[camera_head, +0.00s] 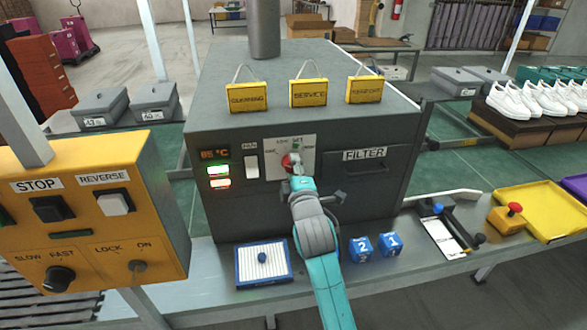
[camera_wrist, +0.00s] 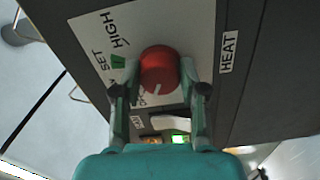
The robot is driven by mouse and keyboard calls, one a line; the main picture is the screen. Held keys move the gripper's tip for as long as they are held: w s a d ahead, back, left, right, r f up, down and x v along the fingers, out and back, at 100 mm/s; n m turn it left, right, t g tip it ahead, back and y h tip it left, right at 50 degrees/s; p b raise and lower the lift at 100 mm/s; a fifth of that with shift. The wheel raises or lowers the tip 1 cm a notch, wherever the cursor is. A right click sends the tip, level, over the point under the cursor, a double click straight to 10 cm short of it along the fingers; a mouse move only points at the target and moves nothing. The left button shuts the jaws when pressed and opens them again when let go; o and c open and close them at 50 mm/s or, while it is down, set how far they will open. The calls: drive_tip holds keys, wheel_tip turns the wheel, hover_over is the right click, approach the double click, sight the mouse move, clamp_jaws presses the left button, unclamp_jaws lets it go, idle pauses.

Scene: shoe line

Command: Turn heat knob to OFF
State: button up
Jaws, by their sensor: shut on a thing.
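The red heat knob (camera_head: 287,160) sits on a pale dial plate on the front of the dark grey heater box (camera_head: 225,125). In the wrist view the knob (camera_wrist: 160,68) stands between the two fingertips of my gripper (camera_wrist: 159,80), which is shut on it. The knob's white pointer line points down and slightly left there. HIGH and SET labels (camera_wrist: 102,57) show on the dial, with a green mark beside SET. The lettering below the knob is partly hidden by a finger. In the head view my gripper (camera_head: 296,176) covers the lower dial.
A FILTER drawer (camera_head: 365,168) is to the right. Yellow tags (camera_head: 308,93) stand on top. Blue blocks (camera_head: 361,247) and a tray sit below.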

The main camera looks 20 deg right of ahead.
drive_tip(key=shift+f, duration=0.1)
drive_tip(key=o, duration=1.1)
drive_tip(key=shift+o, duration=0.2)
drive_tip(key=s+a, duration=0.1)
drive_tip(key=s, duration=1.1)
